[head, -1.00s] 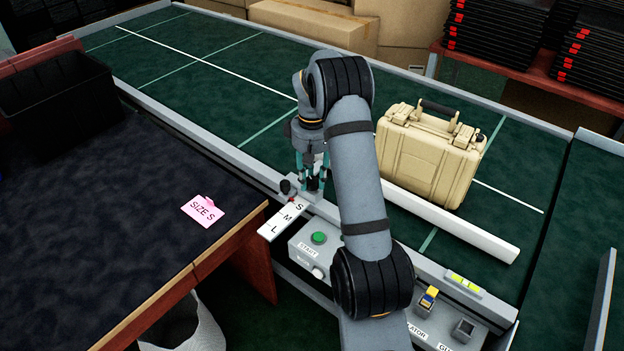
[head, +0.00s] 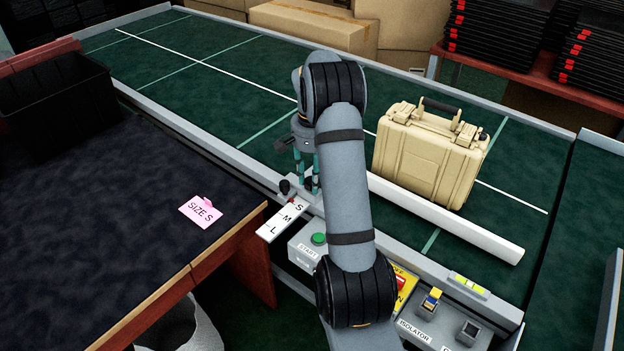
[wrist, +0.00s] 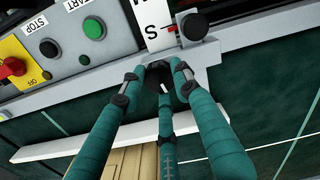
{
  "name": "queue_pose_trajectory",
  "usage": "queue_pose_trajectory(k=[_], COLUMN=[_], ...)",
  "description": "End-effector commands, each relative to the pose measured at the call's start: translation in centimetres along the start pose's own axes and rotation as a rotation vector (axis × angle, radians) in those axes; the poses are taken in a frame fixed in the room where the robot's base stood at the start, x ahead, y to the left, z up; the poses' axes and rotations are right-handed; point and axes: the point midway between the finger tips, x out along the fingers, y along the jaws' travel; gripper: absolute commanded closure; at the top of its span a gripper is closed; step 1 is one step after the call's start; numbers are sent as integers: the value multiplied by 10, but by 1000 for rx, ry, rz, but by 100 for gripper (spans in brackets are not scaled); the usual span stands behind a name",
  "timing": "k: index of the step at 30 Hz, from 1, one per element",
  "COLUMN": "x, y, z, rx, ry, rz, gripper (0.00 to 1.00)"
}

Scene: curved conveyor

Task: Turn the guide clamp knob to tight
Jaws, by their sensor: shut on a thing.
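My gripper (head: 312,186) is at the near edge of the conveyor, beside the size scale plate (head: 284,219) marked S, M, L. In the wrist view its teal fingers (wrist: 166,74) are closed around a dark knob (wrist: 157,76), mostly hidden by the fingertips. I take this to be the guide clamp knob; its tight or loose marking cannot be seen. A second black round knob (head: 285,187) stands just left of the gripper, free of the fingers; it also shows in the wrist view (wrist: 194,26). A small red pointer lies next to the S mark.
A white guide rail (head: 450,222) runs along the belt, with a tan case (head: 428,160) behind it. A pink SIZE S note (head: 201,211) lies on the dark table.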

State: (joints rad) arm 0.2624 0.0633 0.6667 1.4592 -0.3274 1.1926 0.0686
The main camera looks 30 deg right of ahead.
Motion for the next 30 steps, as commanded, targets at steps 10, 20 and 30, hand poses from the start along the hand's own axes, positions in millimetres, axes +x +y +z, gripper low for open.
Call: queue_pose_trajectory(k=[10, 20, 30], x=[0, 0, 0], y=[0, 0, 0], z=[0, 0, 0], rx=[150, 181, 181], ry=[1, 1, 0], rz=[0, -1, -1], gripper=[95, 95, 64])
